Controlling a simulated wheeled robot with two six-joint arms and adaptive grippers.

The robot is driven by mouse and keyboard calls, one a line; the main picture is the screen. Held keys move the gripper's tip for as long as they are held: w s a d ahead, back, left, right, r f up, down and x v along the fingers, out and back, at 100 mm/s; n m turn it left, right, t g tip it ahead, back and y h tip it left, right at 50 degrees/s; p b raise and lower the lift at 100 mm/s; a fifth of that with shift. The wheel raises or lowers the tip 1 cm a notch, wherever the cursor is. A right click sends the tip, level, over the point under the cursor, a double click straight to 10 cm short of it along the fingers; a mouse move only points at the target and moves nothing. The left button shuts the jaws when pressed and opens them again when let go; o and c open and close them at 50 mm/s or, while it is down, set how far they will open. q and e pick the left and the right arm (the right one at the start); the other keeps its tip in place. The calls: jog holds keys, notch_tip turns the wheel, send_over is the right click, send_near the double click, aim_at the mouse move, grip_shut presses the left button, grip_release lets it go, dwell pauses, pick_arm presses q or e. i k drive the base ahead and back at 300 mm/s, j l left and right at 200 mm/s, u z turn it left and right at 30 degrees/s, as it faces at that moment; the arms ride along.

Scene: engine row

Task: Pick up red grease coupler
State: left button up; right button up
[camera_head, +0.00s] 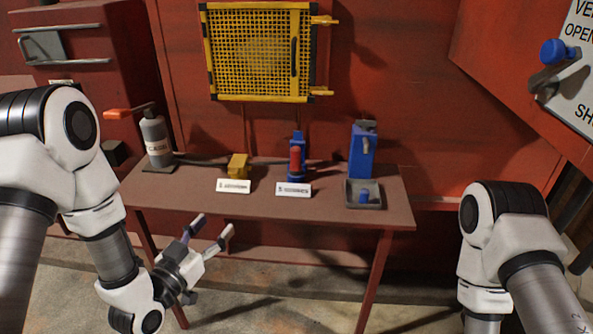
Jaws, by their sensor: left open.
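The red coupler (296,160) stands upright against a blue holder (299,141) at the middle of the brown table, behind a small white label card (294,190). My left gripper (215,227) is open and empty. In the picture its fingers show in front of the table's front edge, lower left of the coupler and apart from it. My right arm (513,240) comes in at the right, but its gripper is out of view.
The table (330,212) also holds a grey canister (156,138), a yellow block (238,165) with a card, a blue dispenser (362,150) and a grey tray (350,196) with a blue piece. A yellow mesh panel (259,50) hangs behind. The table's front strip is mostly clear.

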aim_at(295, 168)
jog(key=i+l, duration=0.3)
jog(key=i, duration=0.15)
jog(key=i+l, duration=0.3)
jog(key=i, duration=0.15)
